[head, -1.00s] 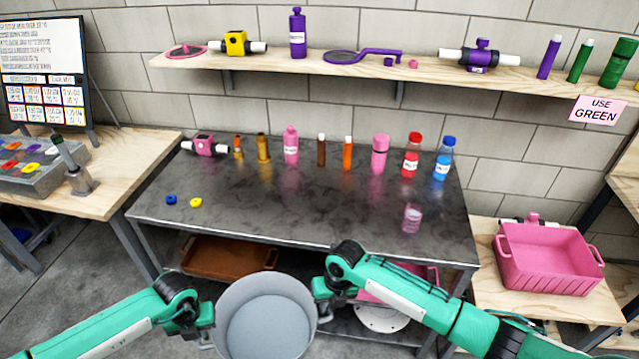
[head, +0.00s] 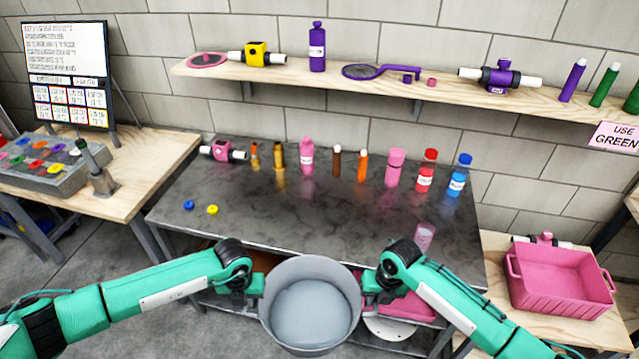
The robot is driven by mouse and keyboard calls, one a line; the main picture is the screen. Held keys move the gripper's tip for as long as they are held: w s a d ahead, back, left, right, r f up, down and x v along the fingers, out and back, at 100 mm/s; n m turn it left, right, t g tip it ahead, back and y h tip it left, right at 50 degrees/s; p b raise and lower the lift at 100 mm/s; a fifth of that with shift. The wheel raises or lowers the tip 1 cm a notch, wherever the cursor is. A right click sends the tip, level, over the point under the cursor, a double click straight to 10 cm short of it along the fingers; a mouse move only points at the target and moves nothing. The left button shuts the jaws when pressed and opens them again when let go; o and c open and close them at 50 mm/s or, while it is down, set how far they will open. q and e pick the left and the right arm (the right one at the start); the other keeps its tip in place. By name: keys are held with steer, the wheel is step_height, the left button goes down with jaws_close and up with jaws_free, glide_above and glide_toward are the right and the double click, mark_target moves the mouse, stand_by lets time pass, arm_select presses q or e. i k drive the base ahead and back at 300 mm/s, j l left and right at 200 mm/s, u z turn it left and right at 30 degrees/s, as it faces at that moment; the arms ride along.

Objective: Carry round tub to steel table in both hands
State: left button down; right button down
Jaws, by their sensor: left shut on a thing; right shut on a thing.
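The round tub (head: 310,308) is grey, upright and looks empty, in the lower middle of the head view. It is held up in front of the steel table (head: 330,218), over its near edge in the picture. My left gripper (head: 258,290) is shut on the tub's left side. My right gripper (head: 366,288) is shut on its right side. The fingertips are partly hidden by the wrists and the tub wall. The front half of the steel tabletop is mostly bare.
Several bottles and tubes, such as a pink bottle (head: 306,156), line the table's back. A blue cap (head: 189,204) and yellow cap (head: 212,209) lie at left, a clear pinkish cup (head: 425,236) at right. A pink crate (head: 562,285) sits on the right bench.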

mark_target(312, 218)
steer(key=i, duration=1.35)
